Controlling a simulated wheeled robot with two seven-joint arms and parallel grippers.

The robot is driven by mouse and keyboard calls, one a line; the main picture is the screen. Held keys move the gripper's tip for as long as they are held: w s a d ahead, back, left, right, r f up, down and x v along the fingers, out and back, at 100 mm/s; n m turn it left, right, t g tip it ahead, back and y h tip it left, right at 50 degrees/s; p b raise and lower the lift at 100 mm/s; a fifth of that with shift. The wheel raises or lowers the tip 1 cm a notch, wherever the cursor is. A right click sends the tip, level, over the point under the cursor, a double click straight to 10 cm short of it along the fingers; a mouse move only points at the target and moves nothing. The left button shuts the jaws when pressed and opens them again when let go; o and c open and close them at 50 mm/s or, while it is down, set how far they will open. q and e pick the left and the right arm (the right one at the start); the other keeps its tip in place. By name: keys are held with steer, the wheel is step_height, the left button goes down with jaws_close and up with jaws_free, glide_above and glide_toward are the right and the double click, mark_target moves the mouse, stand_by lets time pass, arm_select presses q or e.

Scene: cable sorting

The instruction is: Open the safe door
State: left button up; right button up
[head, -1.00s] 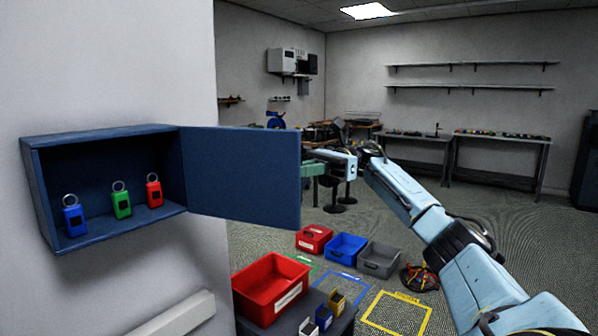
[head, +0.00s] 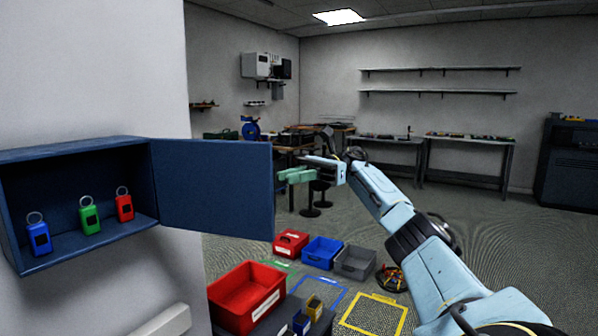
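The blue safe (head: 75,154) is mounted on the white wall at the left. Its door (head: 213,188) stands wide open, swung out to the right. Inside the safe are a blue padlock (head: 38,239), a green padlock (head: 89,218) and a red padlock (head: 124,207). My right gripper (head: 284,180) is at the right of the door's free edge, with its green fingers pointing left toward it. A gap shows between the fingers, with nothing seen in it. I cannot tell whether a fingertip touches the door. My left gripper is not in view.
Below the door, a red bin (head: 247,296) stands on a dark surface beside small blue and yellow items. Red (head: 290,243), blue (head: 322,252) and grey (head: 355,262) bins stand on the floor near taped outlines. Workbenches line the back wall.

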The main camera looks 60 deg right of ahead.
steer(key=shift+p+v, duration=0.35)
steer(key=shift+v, duration=0.65)
